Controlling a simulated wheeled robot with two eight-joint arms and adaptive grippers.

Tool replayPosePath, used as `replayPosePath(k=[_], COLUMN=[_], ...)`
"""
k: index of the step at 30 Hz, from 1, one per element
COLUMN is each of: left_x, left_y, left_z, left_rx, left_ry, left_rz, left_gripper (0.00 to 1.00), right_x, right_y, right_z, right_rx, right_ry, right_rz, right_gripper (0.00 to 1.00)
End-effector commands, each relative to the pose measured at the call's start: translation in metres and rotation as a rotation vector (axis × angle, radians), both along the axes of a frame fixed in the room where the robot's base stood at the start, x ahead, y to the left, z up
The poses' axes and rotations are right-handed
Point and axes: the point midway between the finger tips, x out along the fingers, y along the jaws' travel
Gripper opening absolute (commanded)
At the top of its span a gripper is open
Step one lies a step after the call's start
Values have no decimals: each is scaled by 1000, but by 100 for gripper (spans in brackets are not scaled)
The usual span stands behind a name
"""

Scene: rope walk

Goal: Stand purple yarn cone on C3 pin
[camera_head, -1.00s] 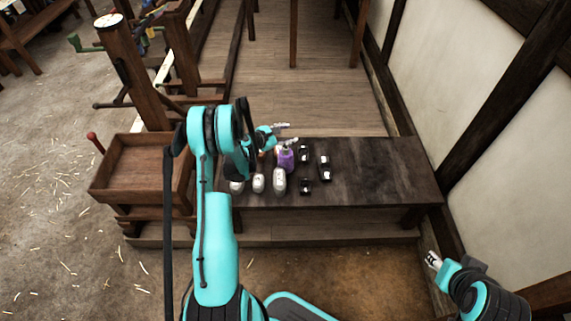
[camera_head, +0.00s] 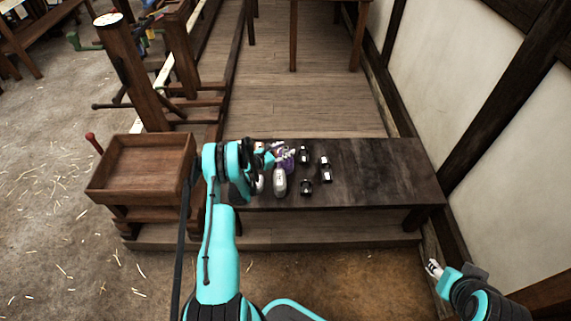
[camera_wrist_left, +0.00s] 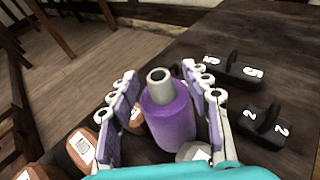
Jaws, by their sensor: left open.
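The purple yarn cone (camera_head: 289,160) stands on the dark bench, partly hidden behind my left gripper (camera_head: 275,153) in the head view. In the left wrist view the purple yarn cone (camera_wrist_left: 170,120) stands between the two spread fingers of my left gripper (camera_wrist_left: 160,75), its grey top tilted towards the camera's far side. The fingers are open, one on each side of it; I cannot tell whether either touches it. My right gripper (camera_head: 434,268) hangs low at the right, away from the bench; its jaw opening is too small to tell. I cannot make out the C3 pin.
Black weights marked 5 (camera_wrist_left: 235,70) and 2 (camera_wrist_left: 263,125) stand right of the cone. A pale bobbin (camera_head: 280,181) stands in front, and brown labelled pieces (camera_wrist_left: 82,147) lie left. The bench's right half (camera_head: 385,172) is clear. An empty wooden tray (camera_head: 140,165) is at left.

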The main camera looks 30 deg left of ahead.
Motion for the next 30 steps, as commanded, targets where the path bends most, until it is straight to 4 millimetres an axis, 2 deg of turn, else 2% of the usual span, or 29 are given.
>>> replayPosePath(k=[3,8,9,14,25,30], left_x=[10,10,10,10,10,10], left_y=[-2,-2,-2,-2,-2,-2], left_z=[-4,-2,-2,-2,-1,12], left_rx=[0,1,1,2,1,1], left_ry=[0,0,0,0,0,0], left_rz=[1,2,2,2,1,1], left_gripper=[48,48,43,1,0,0], right_x=[0,0,0,0,0,0], right_y=[0,0,0,0,0,0], right_z=[-5,-3,-3,-3,-3,4], right_rx=[0,0,0,0,0,0], right_ry=[0,0,0,0,0,0], right_rz=[0,0,0,0,0,0], right_gripper=[40,40,40,40,40,40])
